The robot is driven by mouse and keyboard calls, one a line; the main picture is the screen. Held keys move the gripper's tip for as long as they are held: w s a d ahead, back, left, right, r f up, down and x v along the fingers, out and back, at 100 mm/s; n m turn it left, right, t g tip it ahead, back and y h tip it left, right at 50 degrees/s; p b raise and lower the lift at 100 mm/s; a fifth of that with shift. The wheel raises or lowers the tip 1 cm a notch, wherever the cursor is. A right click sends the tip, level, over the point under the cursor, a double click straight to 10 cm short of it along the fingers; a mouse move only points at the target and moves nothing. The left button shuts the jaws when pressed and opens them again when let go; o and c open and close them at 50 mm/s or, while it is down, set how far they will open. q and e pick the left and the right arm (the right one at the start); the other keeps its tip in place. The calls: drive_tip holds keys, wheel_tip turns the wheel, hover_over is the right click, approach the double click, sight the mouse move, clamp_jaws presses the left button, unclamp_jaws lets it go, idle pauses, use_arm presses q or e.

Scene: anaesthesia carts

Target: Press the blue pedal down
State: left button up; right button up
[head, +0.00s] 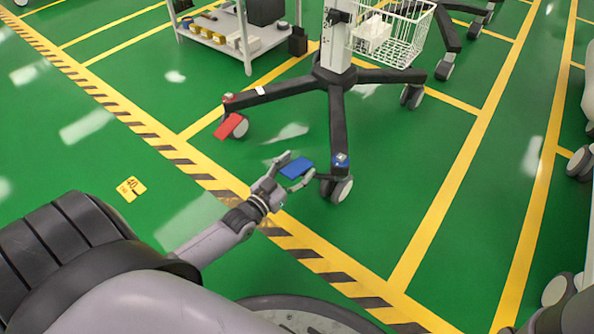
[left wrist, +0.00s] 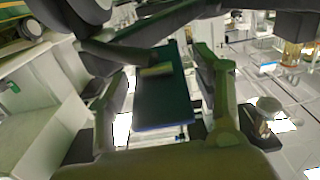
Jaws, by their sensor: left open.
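The blue pedal (head: 297,167) is a small flat plate near the caster at the front end of a cart leg. My left gripper (head: 295,172) is open, with one finger on either side of the pedal in the head view. In the left wrist view a dark plate with a blue edge (left wrist: 161,127), seemingly the pedal, shows between the spread fingers of the left gripper (left wrist: 163,72). I cannot tell whether the fingers touch it. Nothing is held. My right gripper is not in view.
The cart's dark star base (head: 336,76) spreads several legs with casters. A red pedal (head: 231,126) sits by its left caster. A white basket (head: 400,35) hangs on the column. A grey shelf cart (head: 245,48) stands behind.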

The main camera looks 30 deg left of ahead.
use_arm(q)
drive_tip(key=shift+w, duration=0.25)
drive_tip(key=shift+c, duration=0.5)
drive_tip(key=c, duration=1.1)
